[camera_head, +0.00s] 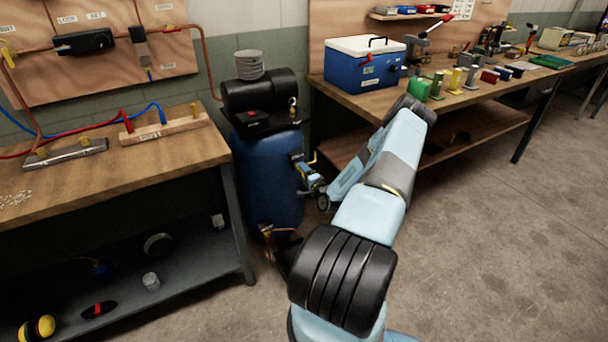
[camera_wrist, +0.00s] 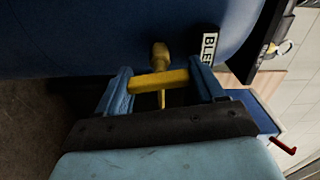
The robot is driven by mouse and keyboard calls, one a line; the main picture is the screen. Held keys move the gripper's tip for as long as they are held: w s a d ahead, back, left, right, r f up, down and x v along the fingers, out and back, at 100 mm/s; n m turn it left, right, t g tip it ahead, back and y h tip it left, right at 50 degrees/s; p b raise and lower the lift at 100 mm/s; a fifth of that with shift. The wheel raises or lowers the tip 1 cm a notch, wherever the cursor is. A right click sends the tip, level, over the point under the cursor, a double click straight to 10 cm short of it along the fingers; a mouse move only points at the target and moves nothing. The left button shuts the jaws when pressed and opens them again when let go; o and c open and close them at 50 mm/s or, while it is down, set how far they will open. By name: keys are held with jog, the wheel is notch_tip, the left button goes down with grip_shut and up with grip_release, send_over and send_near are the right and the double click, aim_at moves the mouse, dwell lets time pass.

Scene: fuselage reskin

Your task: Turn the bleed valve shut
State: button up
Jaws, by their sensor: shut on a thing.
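The bleed valve (camera_wrist: 160,56) has a brass-yellow stem and a yellow bar handle (camera_wrist: 158,81), low on the blue tank (camera_wrist: 90,35) in the wrist view. A white label (camera_wrist: 209,47) reading "BLE" is beside it, partly hidden by a finger. My gripper (camera_wrist: 158,70) has one blue finger at each end of the bar handle and is shut on it. The bar lies nearly level across the picture. In the head view, my gripper (camera_head: 306,174) is at the right side of the upright blue tank (camera_head: 262,180), and the valve itself is hard to make out.
A black compressor unit (camera_head: 260,92) sits atop the tank. A wooden bench (camera_head: 180,150) stands left. Another bench (camera_head: 460,98) on the right holds a blue cooler (camera_head: 362,70) and several small parts. Bare concrete floor (camera_head: 500,250) lies open at right.

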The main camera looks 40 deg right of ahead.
jog(key=shift+s+d+f+m, duration=0.1)
jog(key=shift+d+f+m, duration=0.05)
jog(key=shift+m, duration=0.75)
jog(key=o, duration=0.8)
jog(key=shift+f, duration=0.1)
jog(key=shift+o, duration=1.2)
jog(key=s+a, duration=0.1)
jog(key=s, duration=1.2)
jog(key=shift+s+a, duration=0.3)
jog(key=shift+a, duration=0.05)
